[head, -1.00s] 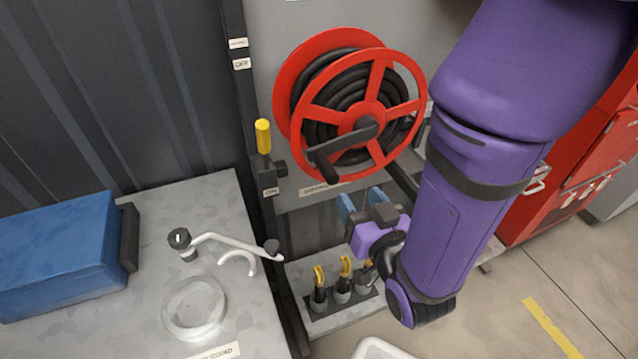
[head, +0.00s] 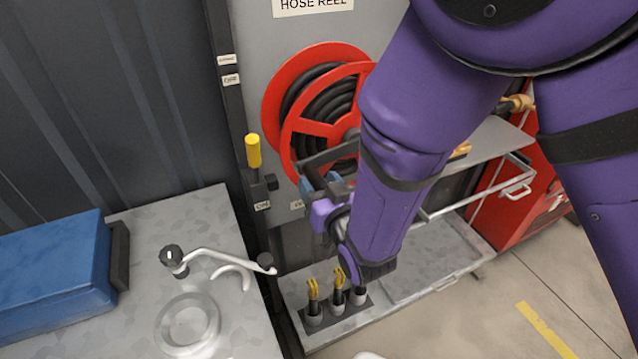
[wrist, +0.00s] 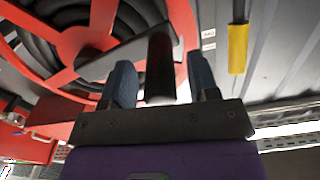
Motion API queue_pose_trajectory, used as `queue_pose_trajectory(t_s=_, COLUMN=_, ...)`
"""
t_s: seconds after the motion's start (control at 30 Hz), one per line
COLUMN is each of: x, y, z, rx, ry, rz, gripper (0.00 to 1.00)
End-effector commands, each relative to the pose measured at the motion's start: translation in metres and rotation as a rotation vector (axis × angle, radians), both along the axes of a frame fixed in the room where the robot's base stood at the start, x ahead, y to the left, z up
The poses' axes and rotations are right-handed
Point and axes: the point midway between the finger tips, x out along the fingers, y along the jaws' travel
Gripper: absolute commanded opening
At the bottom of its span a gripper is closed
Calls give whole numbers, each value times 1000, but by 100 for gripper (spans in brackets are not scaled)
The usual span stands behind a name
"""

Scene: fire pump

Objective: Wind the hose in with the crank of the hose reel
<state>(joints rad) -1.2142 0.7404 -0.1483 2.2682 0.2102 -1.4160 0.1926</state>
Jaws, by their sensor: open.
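The red hose reel (head: 318,128) with black hose (head: 318,100) wound on it stands at the back, partly hidden by my arm in the head view. In the wrist view, the reel's red spokes (wrist: 102,25) fill the upper left. The dark crank arm (wrist: 110,60) ends in a black handle (wrist: 160,68). My gripper (wrist: 162,85) is open, with one blue finger on each side of the handle. I cannot tell whether the fingers touch it. In the head view my gripper (head: 322,185) is at the reel's lower front, and the handle is mostly hidden there.
A yellow-handled lever (head: 253,152) stands left of the reel and also shows in the wrist view (wrist: 237,48). Several nozzles (head: 338,292) stand in a holder below. A bench with a blue box (head: 50,262) and a white bent tool (head: 222,258) is at left.

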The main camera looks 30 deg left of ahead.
Motion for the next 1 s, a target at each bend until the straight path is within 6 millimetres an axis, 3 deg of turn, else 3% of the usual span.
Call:
queue_pose_trajectory(t_s=0.33, x=2, y=3, z=0, rx=-1, ry=1, rz=0, gripper=52)
queue_pose_trajectory(t_s=0.57, x=2, y=2, z=0, rx=-1, ry=1, rz=0, gripper=0)
queue_pose_trajectory(t_s=0.83, x=2, y=6, z=2, rx=9, ry=12, rz=0, gripper=0)
queue_pose_trajectory(t_s=1.0, x=2, y=18, z=10, rx=48, ry=58, rz=0, gripper=0)
